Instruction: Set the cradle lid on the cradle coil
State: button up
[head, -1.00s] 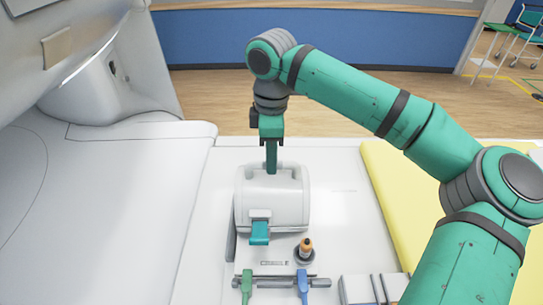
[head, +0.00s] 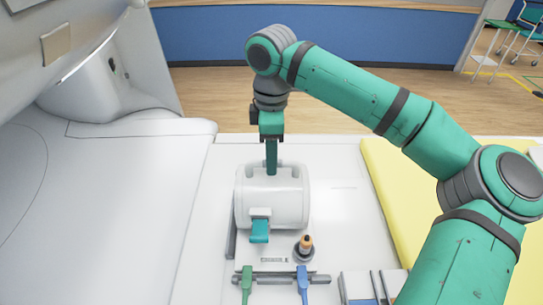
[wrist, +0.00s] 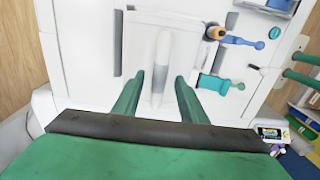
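A white rounded housing (head: 272,205) with a handle along its top and a teal latch (head: 259,231) on its front stands on the white table. I take it for the cradle coil with its lid, but white on white, I cannot tell where one ends and the other begins. My gripper (head: 271,172) points down at the top handle. In the wrist view the two green fingers (wrist: 158,98) are apart, with the pale handle bar (wrist: 161,65) between them and gaps on both sides. The fingers hide part of the handle in the head view.
White bins (head: 357,287) stand at the lower right. A yellow pad (head: 385,190) lies right, the scanner's white bed (head: 95,215) left.

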notch_tip(320, 180, up, 10)
jog(key=shift+r, duration=0.15)
dwell(0.3)
